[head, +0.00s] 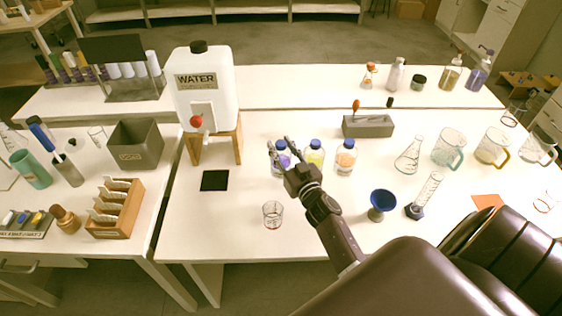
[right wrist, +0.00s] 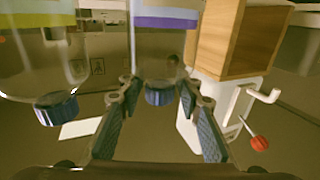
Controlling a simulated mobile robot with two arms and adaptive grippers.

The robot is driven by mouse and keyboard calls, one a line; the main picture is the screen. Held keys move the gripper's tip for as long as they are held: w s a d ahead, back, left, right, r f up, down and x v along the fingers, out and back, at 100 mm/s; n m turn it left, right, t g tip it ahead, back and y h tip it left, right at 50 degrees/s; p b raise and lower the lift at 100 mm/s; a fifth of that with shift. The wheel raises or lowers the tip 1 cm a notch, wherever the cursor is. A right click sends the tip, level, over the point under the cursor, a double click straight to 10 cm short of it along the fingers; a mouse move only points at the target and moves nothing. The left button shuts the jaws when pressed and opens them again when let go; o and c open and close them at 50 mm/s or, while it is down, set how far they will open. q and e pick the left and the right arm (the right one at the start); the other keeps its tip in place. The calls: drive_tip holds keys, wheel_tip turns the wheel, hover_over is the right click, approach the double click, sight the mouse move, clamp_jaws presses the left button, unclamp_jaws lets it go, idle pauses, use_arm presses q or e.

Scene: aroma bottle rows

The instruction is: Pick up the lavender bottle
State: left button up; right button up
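The lavender bottle (head: 278,161) is a clear bottle with purple contents and a blue cap. It stands upright on the white table, leftmost of three blue-capped bottles. My right gripper (head: 279,146) reaches over it from the near side, partly covering it. In the right wrist view the picture is upside down, and the bottle with a purple band (right wrist: 166,22) shows between the two spread fingers (right wrist: 158,90). The fingers are apart, with visible gaps beside the cap; contact is not visible. My left gripper is not in view.
A yellow bottle (head: 315,154) stands close to the right, then an orange one (head: 346,157). The water tank (head: 205,85) on its wooden stand (head: 226,150) is close to the left. A black mat (head: 214,180) and a small beaker (head: 272,216) lie nearer the front.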

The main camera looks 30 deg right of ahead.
drive_tip(key=shift+s, duration=0.1)
drive_tip(key=c, duration=0.8)
drive_tip(key=shift+f, duration=0.1)
clamp_jaws()
drive_tip(key=shift+a, duration=0.1)
